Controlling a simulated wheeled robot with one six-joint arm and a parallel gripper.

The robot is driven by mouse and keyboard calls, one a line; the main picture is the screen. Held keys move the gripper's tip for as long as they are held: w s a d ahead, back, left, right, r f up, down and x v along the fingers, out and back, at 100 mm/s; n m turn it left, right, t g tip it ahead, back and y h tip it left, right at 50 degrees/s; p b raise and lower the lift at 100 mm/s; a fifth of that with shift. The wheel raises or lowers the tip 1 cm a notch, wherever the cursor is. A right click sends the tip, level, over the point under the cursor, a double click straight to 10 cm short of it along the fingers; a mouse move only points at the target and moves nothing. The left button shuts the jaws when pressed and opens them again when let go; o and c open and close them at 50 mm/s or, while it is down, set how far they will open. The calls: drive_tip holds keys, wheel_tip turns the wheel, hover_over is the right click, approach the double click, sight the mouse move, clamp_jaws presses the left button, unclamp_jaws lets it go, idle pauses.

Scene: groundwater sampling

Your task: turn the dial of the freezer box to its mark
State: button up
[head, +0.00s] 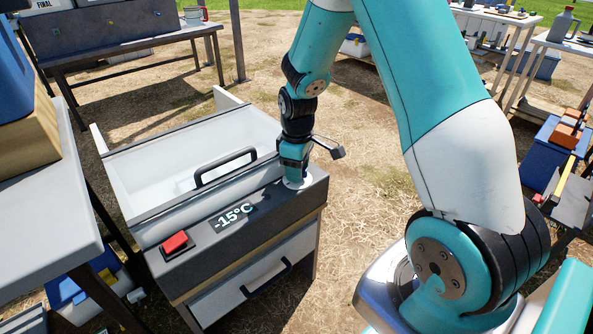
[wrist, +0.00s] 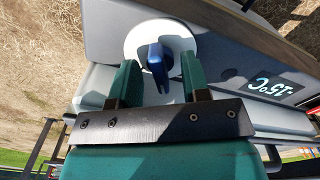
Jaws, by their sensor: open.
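The freezer box (head: 266,222) stands in the middle of the head view, with a dark front panel and a "-15°C" label (head: 235,217). The same label shows at the right of the wrist view (wrist: 275,88). The dial has a round white plate (wrist: 181,43) and a blue knob (wrist: 158,66). My gripper (wrist: 157,86) is open above the dial, its two green fingers on either side of the knob with gaps. In the head view my gripper (head: 293,165) hides most of the dial, and only the white plate's edge shows. I cannot see the dial's mark.
A red switch (head: 175,242) sits on the panel's left end. A black handle (head: 225,166) rises from the box's lid close to my gripper. A grey table (head: 45,215) stands at the left. Open dirt ground lies right of the box.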

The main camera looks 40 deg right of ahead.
clamp_jaws()
drive_tip(key=n+p, duration=0.2)
drive_tip(key=n, duration=0.1)
drive_tip(key=shift+r, duration=0.2)
drive_tip(key=n+p, duration=0.1)
drive_tip(key=n, duration=0.2)
drive_tip(key=n+p, duration=0.1)
drive_tip(key=n, duration=0.2)
drive_tip(key=shift+n, duration=0.3)
drive_tip(key=shift+f+n+p, duration=0.2)
drive_tip(key=shift+n+p, duration=0.15)
drive_tip(key=shift+n, duration=0.85)
unclamp_jaws()
